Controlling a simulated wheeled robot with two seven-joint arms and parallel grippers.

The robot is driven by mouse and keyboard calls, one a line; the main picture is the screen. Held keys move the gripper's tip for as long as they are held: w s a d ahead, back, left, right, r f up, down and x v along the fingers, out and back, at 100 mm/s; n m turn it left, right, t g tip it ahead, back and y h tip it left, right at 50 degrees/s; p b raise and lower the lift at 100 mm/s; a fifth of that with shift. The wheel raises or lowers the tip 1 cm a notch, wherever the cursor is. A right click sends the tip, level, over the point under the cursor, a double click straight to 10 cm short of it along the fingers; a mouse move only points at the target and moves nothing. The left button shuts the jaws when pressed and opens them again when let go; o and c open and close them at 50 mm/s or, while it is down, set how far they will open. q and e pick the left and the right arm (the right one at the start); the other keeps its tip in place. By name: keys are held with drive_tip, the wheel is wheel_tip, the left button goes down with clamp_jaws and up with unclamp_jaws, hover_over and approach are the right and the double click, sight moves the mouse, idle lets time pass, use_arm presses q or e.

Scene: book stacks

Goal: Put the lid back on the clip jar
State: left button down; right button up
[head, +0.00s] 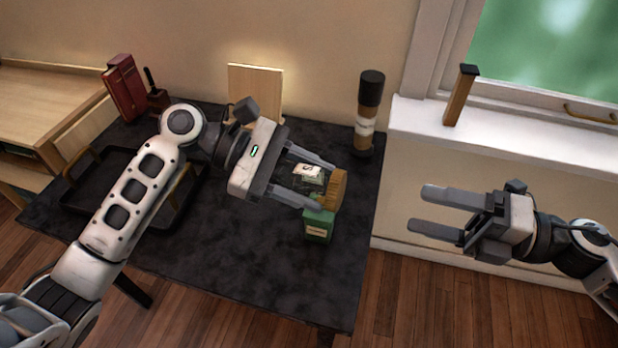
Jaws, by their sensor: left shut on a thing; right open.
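My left gripper (325,187) reaches over the dark table from the left and is shut on a light-brown wooden piece (337,190), which looks like the lid. A dark object with a white label (308,172), perhaps the clip jar, shows between its fingers. I cannot tell whether the wooden piece touches it or is apart from it. A green box (318,227) with a pale label stands just in front, partly covered at its top. My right gripper (430,208) is open and empty, off the table's right side.
A wooden board (262,88), red books (124,88) and a black tray (72,203) are further left. A black-topped wooden block (459,97) stands on the windowsill. The table's front (260,275) is clear.

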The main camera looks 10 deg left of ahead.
drive_tip(key=shift+d, duration=0.2)
drive_tip(key=w+f+m+t+h, duration=0.2)
drive_tip(key=f+m+t+h, duration=0.3)
drive_tip(key=m, duration=0.5)
drive_tip(key=w+f+m+t+h, duration=0.1)
drive_tip(key=f+m+t+h, duration=0.15)
drive_tip(key=m+t, duration=0.65)
drive_tip(key=s+d+f+m+g+h, duration=0.1)
drive_tip(key=s+f+m+g+h, duration=0.2)
drive_tip(key=s+f+m, duration=0.2)
drive_tip(key=s+d+f+m+g+h, duration=0.1)
drive_tip(key=s+f+m+g+h, duration=0.3)
drive_tip(key=f+m, duration=0.5)
wheel_tip(320, 180, down, 2)
drive_tip(key=shift+s+g, duration=0.3)
drive_tip(key=shift+s, duration=0.25)
